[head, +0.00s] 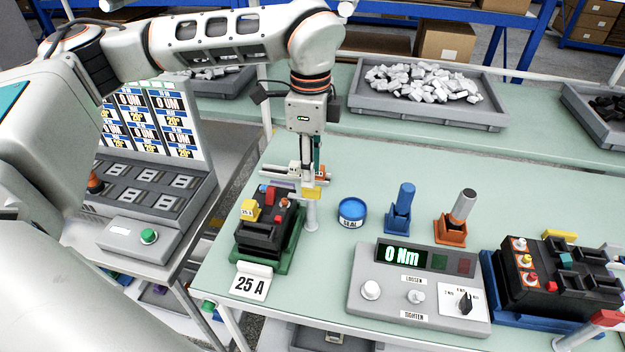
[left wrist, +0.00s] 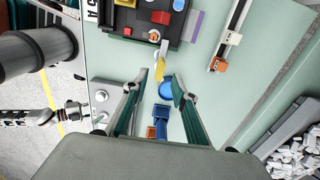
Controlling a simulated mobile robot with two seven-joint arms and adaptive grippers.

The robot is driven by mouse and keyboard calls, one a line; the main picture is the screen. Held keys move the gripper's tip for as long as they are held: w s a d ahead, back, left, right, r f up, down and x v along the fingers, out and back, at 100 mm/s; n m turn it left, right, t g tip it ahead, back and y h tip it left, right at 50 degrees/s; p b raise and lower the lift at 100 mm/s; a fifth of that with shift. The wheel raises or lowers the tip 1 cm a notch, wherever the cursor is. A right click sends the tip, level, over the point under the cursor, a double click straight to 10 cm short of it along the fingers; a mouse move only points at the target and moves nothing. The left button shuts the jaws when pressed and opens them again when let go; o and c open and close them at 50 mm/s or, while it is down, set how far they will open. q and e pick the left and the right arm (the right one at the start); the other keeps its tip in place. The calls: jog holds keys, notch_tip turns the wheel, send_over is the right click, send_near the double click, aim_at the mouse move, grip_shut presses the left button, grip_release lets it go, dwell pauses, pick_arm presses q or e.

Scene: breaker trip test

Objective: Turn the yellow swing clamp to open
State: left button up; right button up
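The yellow swing clamp (head: 312,193) is at the right side of the breaker fixture (head: 291,252), on top of a pale post. In the left wrist view the yellow clamp (left wrist: 161,62) lies just ahead of and between my left fingertips, with a visible gap on each side. My left gripper (head: 307,178) points down over it. The left wrist view shows its fingers (left wrist: 161,80) spread and empty. The black breaker (head: 268,222) sits in the green-based fixture. What looks like my right gripper (left wrist: 74,113) shows small at the left of the wrist view; its finger state is unclear.
A blue seal tin (head: 352,212), a blue holder (head: 399,212) and an orange holder (head: 452,228) stand right of the fixture. The torque tester (head: 385,283) is in front, reading 0 Nm. A second, blue-based fixture (head: 505,295) is at right. A 25 A sign (head: 250,284) stands in front.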

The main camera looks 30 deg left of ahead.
aim_at(304, 192)
pick_arm(q)
jog(key=shift+f, duration=2.2)
grip_shut()
